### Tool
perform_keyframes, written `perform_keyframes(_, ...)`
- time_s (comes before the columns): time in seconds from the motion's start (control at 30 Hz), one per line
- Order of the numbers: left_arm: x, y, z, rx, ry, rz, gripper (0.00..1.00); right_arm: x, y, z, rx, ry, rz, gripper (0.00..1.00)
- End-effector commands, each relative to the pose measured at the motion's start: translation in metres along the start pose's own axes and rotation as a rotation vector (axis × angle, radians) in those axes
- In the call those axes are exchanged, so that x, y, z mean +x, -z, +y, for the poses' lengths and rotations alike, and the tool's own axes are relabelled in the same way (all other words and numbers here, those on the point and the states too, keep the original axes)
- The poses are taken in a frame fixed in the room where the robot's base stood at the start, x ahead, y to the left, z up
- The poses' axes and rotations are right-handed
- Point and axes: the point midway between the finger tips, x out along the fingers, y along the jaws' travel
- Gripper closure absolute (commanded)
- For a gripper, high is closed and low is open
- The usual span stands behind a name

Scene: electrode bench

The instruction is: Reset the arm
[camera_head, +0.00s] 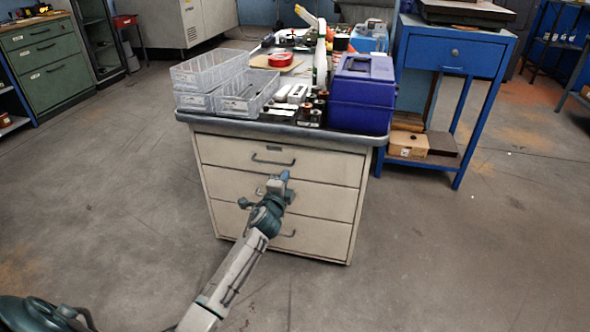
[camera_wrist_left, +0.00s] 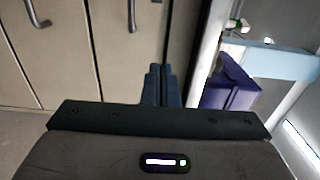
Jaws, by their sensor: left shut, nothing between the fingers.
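My left arm reaches in from the bottom of the head view. Its left gripper (camera_head: 284,176) is in front of the drawer cabinet (camera_head: 222,155), below the bench top. In the left wrist view the two dark blue fingers of the left gripper (camera_wrist_left: 161,84) lie together, shut and empty. Cream drawer fronts (camera_wrist_left: 62,50) with dark handles are behind the fingers there. I cannot tell from these views whether the fingertips touch the drawers. My right gripper is not in view.
Clear plastic bins (camera_head: 210,75) and a dark blue box (camera_head: 362,92) stand on the bench top, with small items between them. A blue table (camera_head: 452,52) stands to the right. The floor (camera_head: 110,190) left of the cabinet is open.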

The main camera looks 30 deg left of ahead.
Motion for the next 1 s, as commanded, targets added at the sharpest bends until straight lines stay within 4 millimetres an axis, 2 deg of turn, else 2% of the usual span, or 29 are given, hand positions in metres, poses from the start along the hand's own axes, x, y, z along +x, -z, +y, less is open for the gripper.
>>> perform_keyframes(0.23, -0.007, 0.001, 0.003, -0.015, -0.006, 0.0, 1.0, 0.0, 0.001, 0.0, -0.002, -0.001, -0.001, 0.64)
perform_keyframes(0.37, -0.037, 0.004, 0.025, -0.123, -0.058, -0.003, 1.0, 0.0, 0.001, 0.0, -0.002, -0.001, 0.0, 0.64)
perform_keyframes(0.47, -0.081, 0.01, 0.052, -0.288, -0.137, -0.014, 1.0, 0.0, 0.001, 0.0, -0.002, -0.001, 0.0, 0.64)
perform_keyframes(0.6, -0.158, 0.019, 0.085, -0.564, -0.276, -0.047, 1.0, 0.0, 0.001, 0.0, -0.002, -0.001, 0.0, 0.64)
perform_keyframes(0.7, -0.215, 0.026, 0.101, -0.757, -0.382, -0.083, 1.0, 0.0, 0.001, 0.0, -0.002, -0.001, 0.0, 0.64)
perform_keyframes(0.8, -0.27, 0.033, 0.11, -0.939, -0.489, -0.128, 1.0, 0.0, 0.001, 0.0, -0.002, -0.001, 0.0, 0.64)
perform_keyframes(0.9, -0.313, 0.039, 0.112, -1.077, -0.572, -0.168, 1.0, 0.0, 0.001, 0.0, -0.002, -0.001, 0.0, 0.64)
perform_keyframes(1.0, -0.344, 0.044, 0.111, -1.178, -0.636, -0.203, 1.0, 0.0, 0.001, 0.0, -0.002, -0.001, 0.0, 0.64)
